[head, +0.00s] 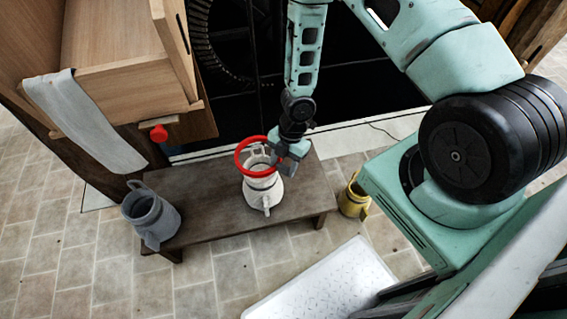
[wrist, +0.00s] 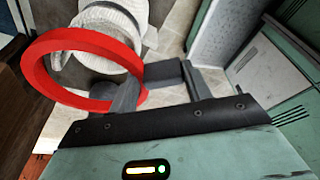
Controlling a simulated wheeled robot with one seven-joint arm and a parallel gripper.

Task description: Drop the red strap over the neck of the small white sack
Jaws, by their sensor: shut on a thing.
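The red strap (head: 239,163) is a stiff round ring, also large in the wrist view (wrist: 50,82). My gripper (head: 289,160) is shut on the ring's right side; in the wrist view the fingers (wrist: 150,88) pinch its rim. The small white sack (head: 264,191) stands upright on a dark low bench (head: 215,218). In the head view the ring overlaps the sack's top. In the wrist view the sack (wrist: 112,22) shows partly behind and through the ring. I cannot tell whether the ring is around the neck or just above it.
A grey sack (head: 152,216) stands at the bench's left end. A yellow container (head: 354,199) is on the floor to the right. A wooden cabinet (head: 130,88) with a draped cloth (head: 88,122) and red knob (head: 158,133) is at upper left. A white patterned plate (head: 325,290) lies in front.

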